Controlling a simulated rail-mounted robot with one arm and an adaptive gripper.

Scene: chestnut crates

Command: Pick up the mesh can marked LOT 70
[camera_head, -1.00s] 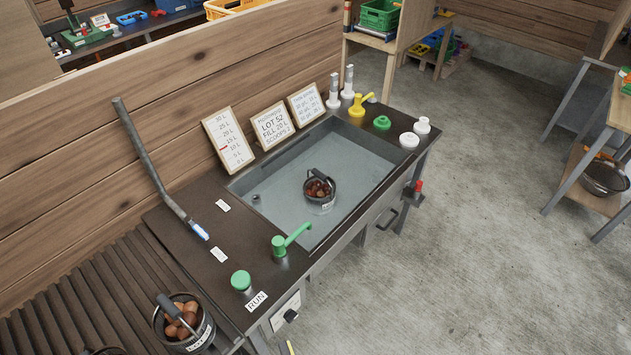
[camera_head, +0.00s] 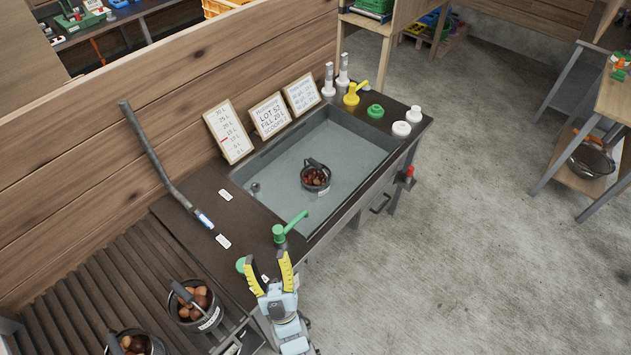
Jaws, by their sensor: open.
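Three dark cans with reddish-brown chestnuts and pale labels are in view. One can (camera_head: 315,186) stands in the grey sink basin. A second can (camera_head: 205,318) stands on the slatted surface at lower left. A third can (camera_head: 112,349) is cut off by the bottom edge. I cannot read a lot number on any of them. My gripper (camera_head: 266,260) is open and empty, with yellow-and-black fingers. In the picture it is to the right of the second can and below the basin, near the front edge of the dark counter.
The basin (camera_head: 352,152) is set in the dark counter (camera_head: 185,228). A green lever tap (camera_head: 285,231) is near my gripper. A grey pipe (camera_head: 150,155) leans at the wooden wall (camera_head: 100,130). A board (camera_head: 270,116) reads LOT 52. Open concrete floor (camera_head: 470,240) lies right.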

